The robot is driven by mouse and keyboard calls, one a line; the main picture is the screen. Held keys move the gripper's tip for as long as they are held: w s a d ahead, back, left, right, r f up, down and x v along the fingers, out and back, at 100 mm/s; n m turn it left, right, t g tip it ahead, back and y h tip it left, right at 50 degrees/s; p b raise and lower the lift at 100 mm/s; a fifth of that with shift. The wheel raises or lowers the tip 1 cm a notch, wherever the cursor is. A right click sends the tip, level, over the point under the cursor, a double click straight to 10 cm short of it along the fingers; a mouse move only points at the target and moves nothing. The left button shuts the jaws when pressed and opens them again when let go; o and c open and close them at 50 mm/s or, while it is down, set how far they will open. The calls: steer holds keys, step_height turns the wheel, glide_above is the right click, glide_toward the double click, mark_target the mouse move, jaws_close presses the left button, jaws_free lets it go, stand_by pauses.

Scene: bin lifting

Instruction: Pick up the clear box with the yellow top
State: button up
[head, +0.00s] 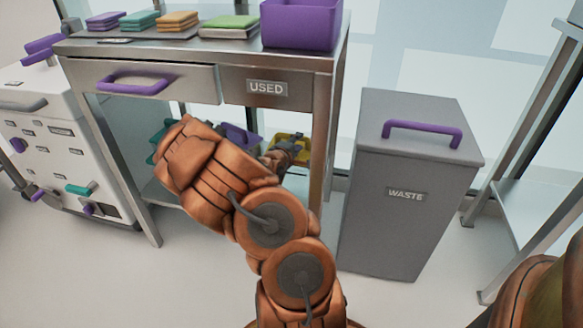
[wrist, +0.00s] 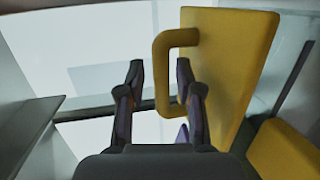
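The yellow top (wrist: 240,60) with its yellow loop handle (wrist: 160,60) fills the upper right of the wrist view. In the head view the yellow-topped box (head: 300,142) shows partly on the lower shelf of the metal table, behind my arm. Its clear body is mostly hidden. My gripper (wrist: 159,70) is open, and its two dark fingers appear on either side of the handle's bar. I cannot tell whether they touch it. In the head view my gripper (head: 284,153) is small, beside the yellow top and partly hidden by my wrist.
Purple (head: 240,137) and teal (head: 158,138) tops stand left on the same shelf. The table (head: 165,50) has a drawer and front legs close to my arm. A grey waste bin (head: 405,220) stands at the right. A second yellow part (wrist: 285,150) shows at the wrist view's lower right.

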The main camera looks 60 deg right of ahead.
steer(key=d, duration=0.1)
steer(key=w+d+f+b, duration=0.1)
steer(key=shift+w+d, duration=0.15)
steer(key=shift+d, duration=0.15)
steer(key=shift+b+x, duration=0.5)
steer(key=shift+x, duration=0.4)
steer(key=shift+r, duration=0.1)
steer(key=shift+c, duration=0.2)
jaws_close()
